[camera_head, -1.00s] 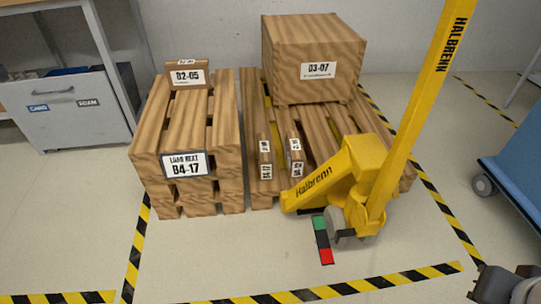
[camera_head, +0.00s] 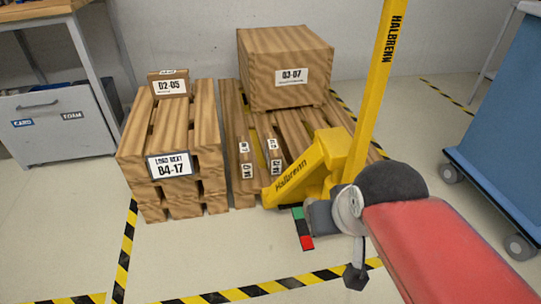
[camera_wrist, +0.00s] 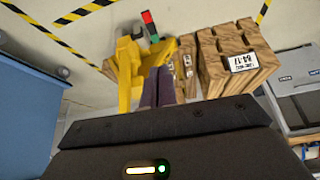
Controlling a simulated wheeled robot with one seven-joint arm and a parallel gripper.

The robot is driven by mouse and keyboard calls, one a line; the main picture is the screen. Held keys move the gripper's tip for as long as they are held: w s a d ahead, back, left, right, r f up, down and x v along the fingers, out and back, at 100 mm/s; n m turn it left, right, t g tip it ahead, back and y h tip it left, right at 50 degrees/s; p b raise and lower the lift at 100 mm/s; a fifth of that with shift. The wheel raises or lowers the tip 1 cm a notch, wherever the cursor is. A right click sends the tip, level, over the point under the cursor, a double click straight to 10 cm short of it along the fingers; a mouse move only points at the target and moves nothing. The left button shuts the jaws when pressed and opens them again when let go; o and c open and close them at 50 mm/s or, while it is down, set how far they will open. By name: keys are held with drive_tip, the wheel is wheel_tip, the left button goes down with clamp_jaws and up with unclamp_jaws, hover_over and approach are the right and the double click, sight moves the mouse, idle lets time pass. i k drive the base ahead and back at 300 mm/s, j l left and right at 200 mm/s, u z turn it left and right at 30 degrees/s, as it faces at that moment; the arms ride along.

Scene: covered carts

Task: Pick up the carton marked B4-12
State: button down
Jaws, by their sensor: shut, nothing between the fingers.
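Two narrow brown cartons stand side by side on the right pallet (camera_head: 236,120), a left one (camera_head: 246,172) and a right one (camera_head: 275,170). Their white labels are too small to read surely, so I cannot tell which carton is B4-12. A small carton (camera_head: 166,88) marked like D2-05 sits on the left pallet stack. A large carton (camera_head: 285,52) marked like D3-07 stands at the back of the right pallet. My gripper (camera_head: 355,278) hangs at the front right, shut and empty, apart from the cartons. Its dark fingers (camera_wrist: 157,75) show close together in the wrist view.
A yellow Halbrenn pallet jack (camera_head: 322,160) stands at the right pallet's front right, between my arm and the cartons. The left stack's sign (camera_head: 169,164) reads like LOAD NEXT B4-17. A blue cart (camera_head: 500,130) is at right.

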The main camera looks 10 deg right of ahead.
sight(272, 150)
drive_tip(key=i+j+z, duration=0.1)
drive_tip(key=i+j, duration=1.15)
drive_tip(key=i, duration=0.25)
drive_tip(key=i+j, duration=0.1)
drive_tip(key=i, duration=0.25)
